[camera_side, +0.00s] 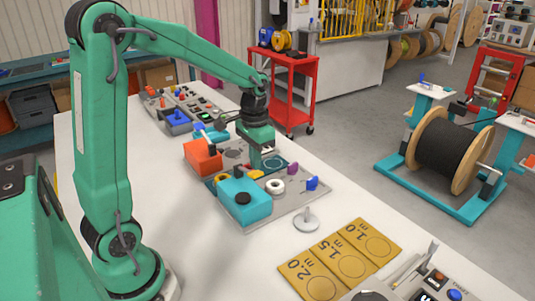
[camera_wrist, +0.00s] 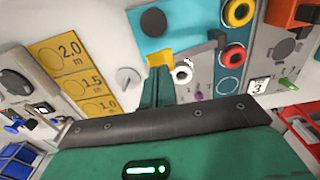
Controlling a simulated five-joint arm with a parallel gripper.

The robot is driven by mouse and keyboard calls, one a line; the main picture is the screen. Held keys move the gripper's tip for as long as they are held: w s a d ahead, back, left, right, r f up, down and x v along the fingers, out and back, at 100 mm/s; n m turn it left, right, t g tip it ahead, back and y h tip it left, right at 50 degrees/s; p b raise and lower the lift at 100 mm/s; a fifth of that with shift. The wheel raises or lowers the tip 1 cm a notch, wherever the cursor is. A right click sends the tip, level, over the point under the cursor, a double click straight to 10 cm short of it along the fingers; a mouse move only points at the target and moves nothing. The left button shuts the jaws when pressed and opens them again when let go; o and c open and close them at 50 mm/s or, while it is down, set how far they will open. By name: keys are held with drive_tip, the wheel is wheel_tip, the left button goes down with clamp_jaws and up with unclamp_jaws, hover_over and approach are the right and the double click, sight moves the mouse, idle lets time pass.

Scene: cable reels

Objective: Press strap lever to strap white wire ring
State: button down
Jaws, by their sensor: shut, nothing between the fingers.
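A teal strapping block (camera_side: 244,203) with a black round knob stands on a grey panel; it also shows in the wrist view (camera_wrist: 180,32). A yellow tab (camera_side: 254,174), which looks like the strap lever, sticks out of it; the wrist view shows it too (camera_wrist: 159,57). The white wire ring (camera_side: 275,187) lies beside the block, and in the wrist view (camera_wrist: 182,72) it is right of my fingertips. My gripper (camera_side: 267,151) is shut and empty above the panel. In the wrist view its fingertips (camera_wrist: 160,68) overlap the yellow tab's lower edge; I cannot tell whether they touch.
An orange block (camera_side: 203,157) stands behind the teal one. A purple knob (camera_side: 292,168) and a blue knob (camera_side: 312,183) stand at the panel's right side. A white post (camera_side: 306,221) and ochre length cards (camera_side: 340,260) are nearer.

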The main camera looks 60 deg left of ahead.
sight(256, 172)
drive_tip(key=shift+f, duration=0.15)
drive_tip(key=shift+f, duration=3.2)
drive_tip(key=shift+r, duration=0.1)
wheel_tip(256, 172, up, 12)
